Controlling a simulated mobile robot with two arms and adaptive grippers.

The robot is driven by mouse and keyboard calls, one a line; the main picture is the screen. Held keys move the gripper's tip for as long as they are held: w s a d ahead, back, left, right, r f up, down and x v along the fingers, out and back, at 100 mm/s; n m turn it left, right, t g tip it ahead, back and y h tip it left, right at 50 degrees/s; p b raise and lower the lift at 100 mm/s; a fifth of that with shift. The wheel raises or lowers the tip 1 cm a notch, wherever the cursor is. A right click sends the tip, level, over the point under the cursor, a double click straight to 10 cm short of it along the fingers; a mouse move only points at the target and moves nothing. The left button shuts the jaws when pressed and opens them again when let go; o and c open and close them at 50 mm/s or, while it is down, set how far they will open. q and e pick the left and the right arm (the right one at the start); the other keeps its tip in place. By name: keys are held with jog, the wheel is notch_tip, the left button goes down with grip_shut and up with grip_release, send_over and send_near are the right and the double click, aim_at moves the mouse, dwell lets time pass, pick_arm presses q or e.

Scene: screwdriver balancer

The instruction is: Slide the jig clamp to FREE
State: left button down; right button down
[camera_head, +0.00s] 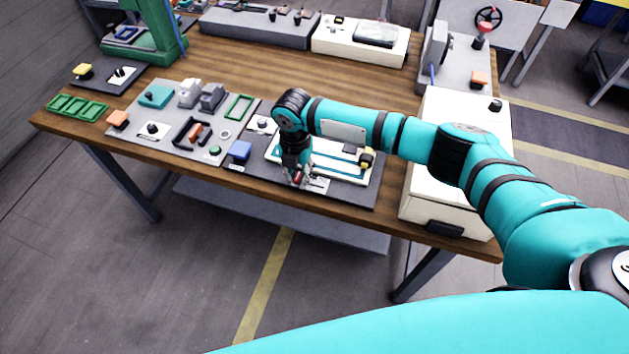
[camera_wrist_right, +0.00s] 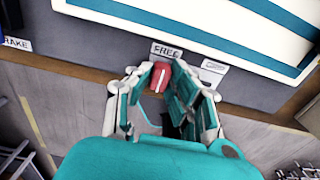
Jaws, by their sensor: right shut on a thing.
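The jig clamp's red handle (camera_wrist_right: 160,76) has a white line on it and sits just below the FREE label (camera_wrist_right: 167,51) in the wrist view. A second label (camera_wrist_right: 213,67), too small to read surely, lies to its right. My right gripper (camera_wrist_right: 163,88) is shut on the red handle, with fingers on both sides. In the head view my right gripper (camera_head: 299,178) points down at the front edge of the dark panel, where a bit of red shows between its fingers. The slider's track is mostly hidden by the gripper. My left gripper is not in view.
A white cabinet (camera_head: 428,185) stands to the right. The wooden table's front edge (camera_head: 340,213) is close.

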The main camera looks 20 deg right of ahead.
aim_at(296, 175)
jog(key=shift+w+a, duration=0.2)
jog(key=shift+r, duration=0.15)
jog(key=c, duration=1.2)
grip_release()
jog(key=shift+a, duration=0.1)
jog(key=shift+c, duration=0.2)
notch_tip(296, 175, up, 12)
